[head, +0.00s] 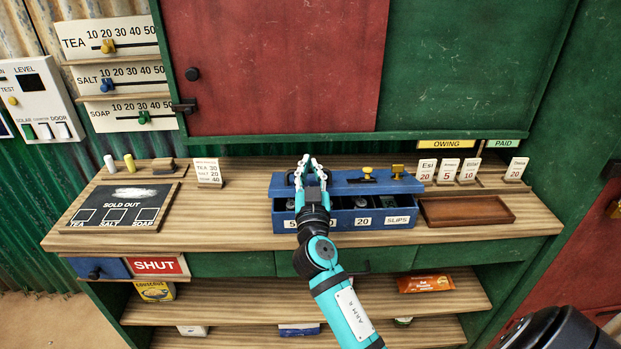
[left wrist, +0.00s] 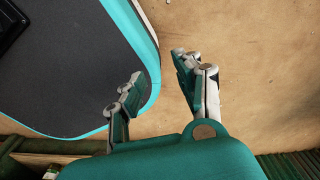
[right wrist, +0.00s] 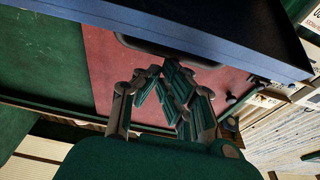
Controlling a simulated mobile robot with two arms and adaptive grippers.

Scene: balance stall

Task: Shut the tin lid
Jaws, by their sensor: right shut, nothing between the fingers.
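The blue tin (head: 345,222) stands on the counter, its front marked with number labels and "SLIPS". Its blue lid (head: 345,187) is up at the back, and the compartments show in front of it. Brass fittings sit at the lid's top edge. My right gripper (head: 310,160) is shut and empty, over the left part of the tin, hiding some of the lid. In the right wrist view its fingers (right wrist: 160,75) are close to a blue panel with a dark handle; contact cannot be told.
A wooden tray (head: 466,211) and several name cards (head: 448,171) are on the right. A red shutter panel (head: 290,65) is behind. Shelves with packets are below.

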